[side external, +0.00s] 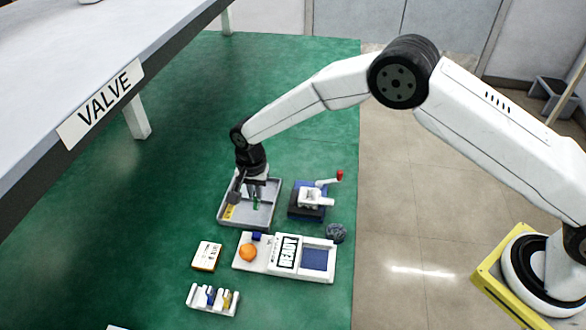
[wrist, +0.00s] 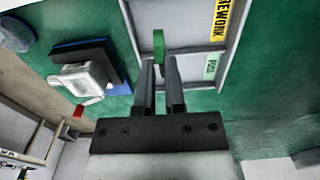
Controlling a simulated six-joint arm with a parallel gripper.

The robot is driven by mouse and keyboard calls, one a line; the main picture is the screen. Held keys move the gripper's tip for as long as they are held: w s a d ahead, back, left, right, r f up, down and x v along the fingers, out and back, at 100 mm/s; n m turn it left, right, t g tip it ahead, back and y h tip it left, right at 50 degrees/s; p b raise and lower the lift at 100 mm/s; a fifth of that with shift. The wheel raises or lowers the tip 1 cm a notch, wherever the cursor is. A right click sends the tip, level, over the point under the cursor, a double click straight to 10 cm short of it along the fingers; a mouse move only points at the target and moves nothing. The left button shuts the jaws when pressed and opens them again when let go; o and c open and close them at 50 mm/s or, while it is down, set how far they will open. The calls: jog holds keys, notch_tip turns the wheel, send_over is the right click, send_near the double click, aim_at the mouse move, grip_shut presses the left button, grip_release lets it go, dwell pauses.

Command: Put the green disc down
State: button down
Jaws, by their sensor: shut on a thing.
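My gripper (side external: 256,195) is over the grey tray (side external: 223,216) and points down. It is shut on the green disc (wrist: 158,44), which shows edge-on as a narrow green strip between the fingertips in the wrist view. The disc also shows as a small green spot below the fingers in the side view (side external: 256,206). The tray has compartments, with a yellow REWORK label (wrist: 221,18) and a pale green PASS label (wrist: 210,67).
A valve-like white device on a blue base (side external: 309,200) with a red-tipped handle stands right of the tray. A white READY fixture (side external: 287,255), an orange ball (side external: 248,252), a dark round part (side external: 336,233), a small box (side external: 207,256) and a vial rack (side external: 213,300) are nearer the camera.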

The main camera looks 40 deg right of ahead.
aim_at(256, 200)
jog(key=shift+f, duration=1.35)
jog(key=shift+f, duration=0.15)
jog(key=c, duration=0.7)
grip_release()
notch_tip(256, 200, up, 12)
jog(key=shift+s+d+r, duration=0.1)
jog(key=shift+r, duration=0.1)
